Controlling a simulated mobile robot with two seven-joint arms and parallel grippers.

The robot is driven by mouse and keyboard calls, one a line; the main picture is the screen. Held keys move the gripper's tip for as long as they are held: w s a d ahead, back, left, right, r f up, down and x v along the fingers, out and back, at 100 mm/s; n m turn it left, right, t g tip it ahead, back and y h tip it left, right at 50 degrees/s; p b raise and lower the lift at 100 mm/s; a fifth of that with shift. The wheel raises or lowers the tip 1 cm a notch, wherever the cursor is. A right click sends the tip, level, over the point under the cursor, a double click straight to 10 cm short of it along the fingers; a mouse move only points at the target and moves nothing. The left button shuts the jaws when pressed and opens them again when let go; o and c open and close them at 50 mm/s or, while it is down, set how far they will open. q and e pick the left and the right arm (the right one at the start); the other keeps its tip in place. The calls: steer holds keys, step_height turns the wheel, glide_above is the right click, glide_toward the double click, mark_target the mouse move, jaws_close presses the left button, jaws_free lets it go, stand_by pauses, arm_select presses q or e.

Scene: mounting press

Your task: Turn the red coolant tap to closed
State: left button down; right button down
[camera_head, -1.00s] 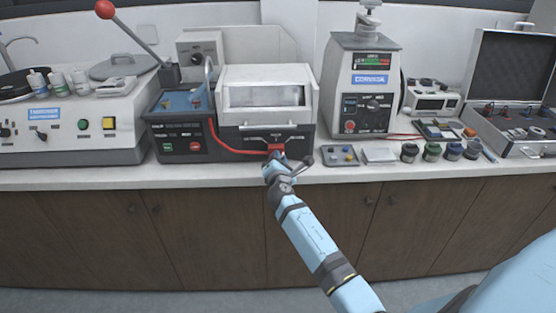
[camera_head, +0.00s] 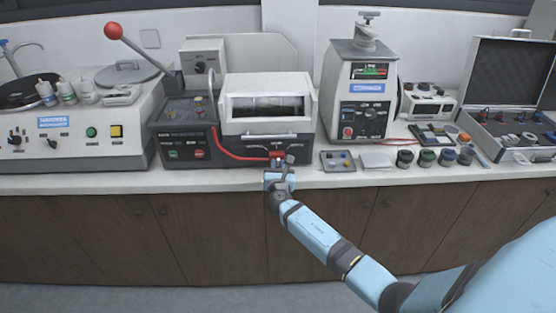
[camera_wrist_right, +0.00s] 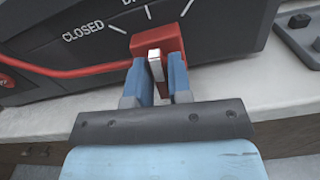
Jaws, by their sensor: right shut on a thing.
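The red coolant tap (camera_head: 277,155) sits low on the front of the dark machine base. In the right wrist view its red body (camera_wrist_right: 163,38) shows against the black panel, with a pale metal piece (camera_wrist_right: 155,66) on its near side. My right gripper (camera_head: 278,171) is at the tap, and its blue fingers (camera_wrist_right: 161,72) are shut on it, one on each side. The panel carries the word CLOSED (camera_wrist_right: 83,30) left of the tap, white tick marks and a partly cut-off label above. The fingers hide part of the tap. My left gripper is not in view.
A red hose (camera_head: 236,155) runs along the panel to the tap from the left. The counter's front edge (camera_head: 230,178) lies just below the tap.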

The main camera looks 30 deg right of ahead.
steer(key=shift+r+n+p, duration=0.2)
steer(key=shift+n+p, duration=0.2)
steer(key=shift+n, duration=0.2)
steer(key=n+p, duration=0.5)
steer(key=n, duration=0.1)
steer(key=shift+a, duration=0.15)
steer(key=shift+f+n+p, duration=0.15)
steer(key=shift+n+p, duration=0.5)
steer(key=shift+n, duration=0.05)
steer(key=shift+f+n+p, duration=0.1)
steer(key=shift+n+p, duration=0.3)
steer(key=shift+n, duration=0.5)
steer(key=c, duration=1.1)
jaws_free()
